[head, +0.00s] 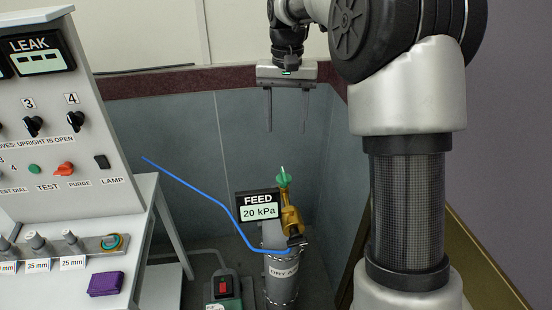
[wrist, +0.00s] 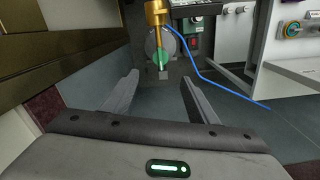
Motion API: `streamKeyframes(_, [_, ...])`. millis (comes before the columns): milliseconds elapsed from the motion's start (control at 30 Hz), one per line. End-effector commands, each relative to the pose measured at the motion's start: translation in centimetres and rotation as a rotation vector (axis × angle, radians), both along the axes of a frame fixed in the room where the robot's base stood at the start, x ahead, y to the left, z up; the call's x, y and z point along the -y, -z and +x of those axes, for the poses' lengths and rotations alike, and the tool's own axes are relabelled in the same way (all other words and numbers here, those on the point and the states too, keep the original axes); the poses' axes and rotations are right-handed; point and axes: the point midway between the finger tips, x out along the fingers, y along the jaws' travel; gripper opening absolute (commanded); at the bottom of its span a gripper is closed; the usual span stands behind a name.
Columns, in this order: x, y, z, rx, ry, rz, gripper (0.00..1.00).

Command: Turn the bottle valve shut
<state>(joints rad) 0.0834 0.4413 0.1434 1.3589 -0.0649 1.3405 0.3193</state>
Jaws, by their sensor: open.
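The bottle (head: 282,279) is a grey cylinder standing on the floor in the corner, its label partly readable. A brass valve (head: 291,214) with a green handle (head: 283,178) sits on top of it. In the wrist view the brass valve (wrist: 155,14) and the green handle (wrist: 160,59) show at the top, beyond the fingertips. My gripper (head: 290,128) hangs above the bottle, pointing down, with its two fingers apart and nothing between them. It also shows in the wrist view (wrist: 160,78). The gripper is clear of the handle.
A FEED display (head: 260,206) reading 20 kPa stands beside the valve. A blue hose (head: 205,193) runs from the bottle up to the left. A box with a red switch (head: 225,287) is left of the bottle. The control panel (head: 60,130) and bench fill the left; walls close the corner behind.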

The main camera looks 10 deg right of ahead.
Motion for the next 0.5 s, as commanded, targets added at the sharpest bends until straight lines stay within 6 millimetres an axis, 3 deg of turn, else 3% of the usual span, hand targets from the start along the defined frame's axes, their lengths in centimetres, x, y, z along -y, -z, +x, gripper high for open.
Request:
streamKeyframes(167, [0.0, 1.7, 0.3, -0.010, 0.005, 0.003, 0.54])
streamKeyframes(500, [0.0, 8.7, 0.2, -0.011, 0.004, 0.003, 0.54])
